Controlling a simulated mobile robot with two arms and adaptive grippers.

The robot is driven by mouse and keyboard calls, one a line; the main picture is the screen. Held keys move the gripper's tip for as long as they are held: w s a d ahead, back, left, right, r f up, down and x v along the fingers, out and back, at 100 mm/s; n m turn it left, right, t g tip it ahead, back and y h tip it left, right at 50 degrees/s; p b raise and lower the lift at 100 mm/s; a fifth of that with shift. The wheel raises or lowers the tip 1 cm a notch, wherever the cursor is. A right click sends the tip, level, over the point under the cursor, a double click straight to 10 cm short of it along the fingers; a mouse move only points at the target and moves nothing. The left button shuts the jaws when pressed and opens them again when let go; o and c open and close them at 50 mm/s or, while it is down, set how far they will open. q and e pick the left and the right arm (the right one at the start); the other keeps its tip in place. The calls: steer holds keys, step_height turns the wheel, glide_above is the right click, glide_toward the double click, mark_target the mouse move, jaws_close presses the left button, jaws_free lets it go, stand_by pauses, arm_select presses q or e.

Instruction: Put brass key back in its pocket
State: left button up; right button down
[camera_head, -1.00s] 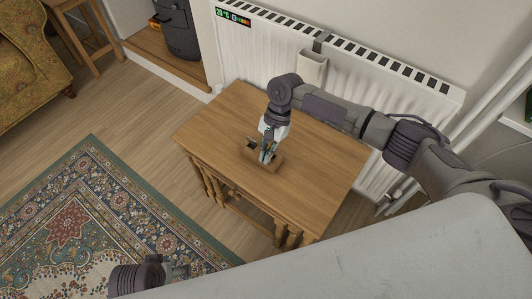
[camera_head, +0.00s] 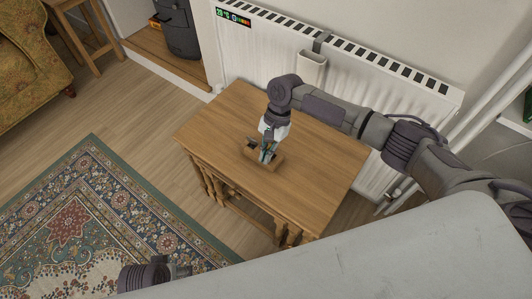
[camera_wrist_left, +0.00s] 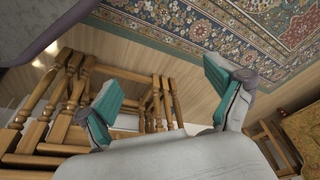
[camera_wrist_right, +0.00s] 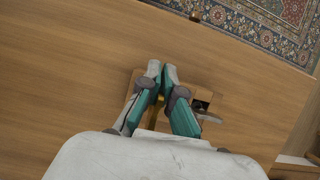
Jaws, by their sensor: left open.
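A small wooden holder (camera_head: 276,162) lies on the brown table (camera_head: 230,115); it also shows in the right wrist view (camera_wrist_right: 225,104), with a dark open pocket at its right. My right gripper (camera_head: 265,158) points down over the holder. In the right wrist view its fingertips (camera_wrist_right: 162,70) are nearly together. A narrow brass-coloured piece (camera_wrist_right: 158,108), seemingly the brass key, shows between the fingers, which hide most of it. How deep it sits in the holder is hidden. My left gripper (camera_wrist_left: 161,76) is open and empty, low beside the table, away from the holder.
A grey item (camera_wrist_right: 209,117) sticks out of the holder's right pocket. A white radiator (camera_head: 390,100) stands close behind the table. The tabletop around the holder is clear. A patterned rug (camera_head: 90,215) lies on the floor at the left.

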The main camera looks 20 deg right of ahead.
arm_select(q)
steer(key=shift+r, duration=0.1)
stand_by(0.4)
steer(key=shift+s, duration=0.1)
steer(key=shift+s+f+p, duration=0.2)
steer(key=shift+f+p, duration=0.1)
steer(key=shift+f, duration=0.7)
steer(key=shift+w, duration=0.1)
steer(key=shift+s+f+p, duration=0.2)
steer(key=shift+f, duration=0.4)
steer(key=shift+s+f+p, duration=0.15)
steer(key=shift+f, duration=0.45)
